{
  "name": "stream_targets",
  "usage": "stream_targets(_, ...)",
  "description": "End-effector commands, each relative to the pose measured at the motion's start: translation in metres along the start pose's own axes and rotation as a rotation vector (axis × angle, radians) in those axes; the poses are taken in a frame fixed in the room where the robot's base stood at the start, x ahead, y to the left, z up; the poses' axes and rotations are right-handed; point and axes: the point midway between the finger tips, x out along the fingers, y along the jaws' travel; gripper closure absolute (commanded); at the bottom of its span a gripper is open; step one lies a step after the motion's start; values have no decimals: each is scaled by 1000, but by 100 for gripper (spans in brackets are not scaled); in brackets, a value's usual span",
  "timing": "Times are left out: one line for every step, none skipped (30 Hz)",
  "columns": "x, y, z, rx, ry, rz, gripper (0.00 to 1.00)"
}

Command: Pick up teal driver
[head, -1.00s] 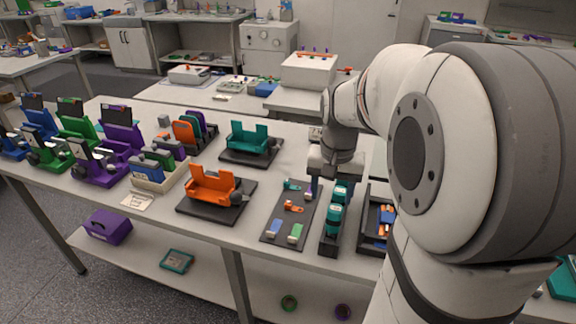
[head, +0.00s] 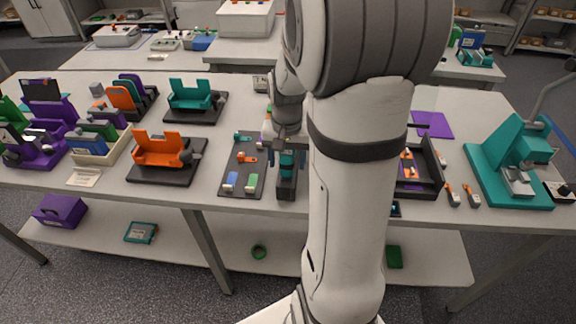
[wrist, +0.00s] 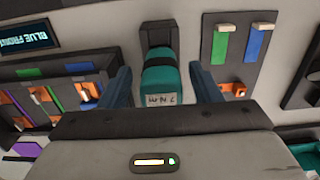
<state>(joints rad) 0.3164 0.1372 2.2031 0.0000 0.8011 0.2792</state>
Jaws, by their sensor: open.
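The teal driver (wrist: 165,75) shows in the wrist view as a teal body with a white label, in a narrow black holder (wrist: 157,32). The open fingers of my gripper (wrist: 163,85) stand on either side of it, with small gaps showing. In the head view, my gripper (head: 290,146) points down over the black holder (head: 287,190), and some teal (head: 286,160) shows just below it. My gripper hides much of the driver there. I cannot tell whether the fingers touch it.
A dark mat (head: 232,190) with small coloured parts lies just left of the holder. A black divided tray (head: 430,182) is to its right, partly behind my arm. An orange cradle (head: 165,150) stands farther left. A large teal fixture (head: 505,165) is at the right.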

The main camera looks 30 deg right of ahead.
Motion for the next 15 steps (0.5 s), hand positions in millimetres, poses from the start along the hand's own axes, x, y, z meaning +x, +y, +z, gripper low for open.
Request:
stream_targets(0,0,0,0,0,0,43)
stream_targets(0,0,0,0,0,0,43)
stream_targets(0,0,0,0,0,0,47)
stream_targets(0,0,0,-1,0,0,49)
stream_targets(0,0,0,-1,0,0,52)
stream_targets(0,0,0,-1,0,0,55)
stream_targets(0,0,0,-1,0,0,57)
stream_targets(0,0,0,-1,0,0,60)
stream_targets(0,0,0,-1,0,0,63)
stream_targets(0,0,0,-1,0,0,65)
stream_targets(0,0,0,-1,0,0,68)
stream_targets(0,0,0,-1,0,0,71)
stream_targets(0,0,0,-1,0,0,74)
stream_targets(0,0,0,-1,0,0,76)
stream_targets(0,0,0,-1,0,0,79)
